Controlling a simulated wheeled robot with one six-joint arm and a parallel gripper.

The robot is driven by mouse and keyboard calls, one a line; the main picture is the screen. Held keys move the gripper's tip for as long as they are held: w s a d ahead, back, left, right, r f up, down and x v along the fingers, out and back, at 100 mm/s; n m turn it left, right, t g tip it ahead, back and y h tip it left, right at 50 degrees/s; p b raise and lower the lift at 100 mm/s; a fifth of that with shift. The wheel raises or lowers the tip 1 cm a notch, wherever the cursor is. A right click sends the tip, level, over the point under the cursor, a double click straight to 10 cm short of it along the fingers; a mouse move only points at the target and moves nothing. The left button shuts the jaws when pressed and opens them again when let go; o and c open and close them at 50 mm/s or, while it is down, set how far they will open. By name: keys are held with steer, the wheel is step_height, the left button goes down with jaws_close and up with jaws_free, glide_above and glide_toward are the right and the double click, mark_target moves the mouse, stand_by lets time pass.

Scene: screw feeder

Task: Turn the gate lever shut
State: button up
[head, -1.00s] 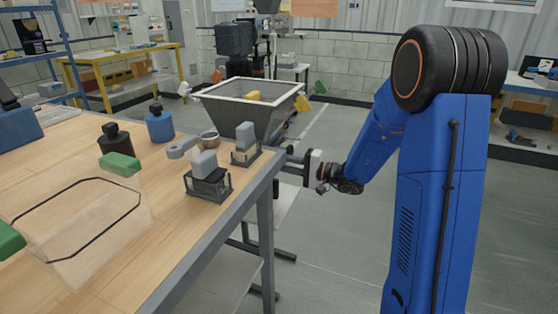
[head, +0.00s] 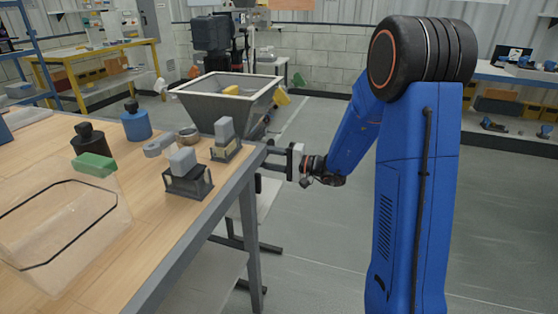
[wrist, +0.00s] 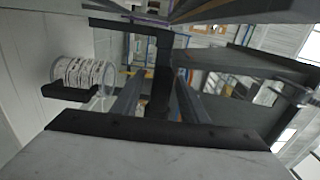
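The grey screw hopper (head: 222,103) stands behind the far right corner of the wooden table in the head view, with a yellow object inside. I cannot pick out the gate lever for certain; the area below the hopper is partly hidden by the table corner and my gripper. My gripper (head: 268,160) is just off that corner, pointing left toward the space under the hopper. Its two dark fingers appear apart, one above the other, with nothing visible held. In the wrist view, dark bars and brackets fill the middle, and I cannot tell whether any touches the lever.
The table edge (head: 210,215) runs close to my gripper. Small fixtures with grey blocks (head: 183,160), bottles (head: 136,122) and a clear bin (head: 60,235) stand on the table. A white ribbed object (wrist: 85,72) shows left in the wrist view. The floor at right is open.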

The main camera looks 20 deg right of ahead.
steer(key=v, duration=1.7)
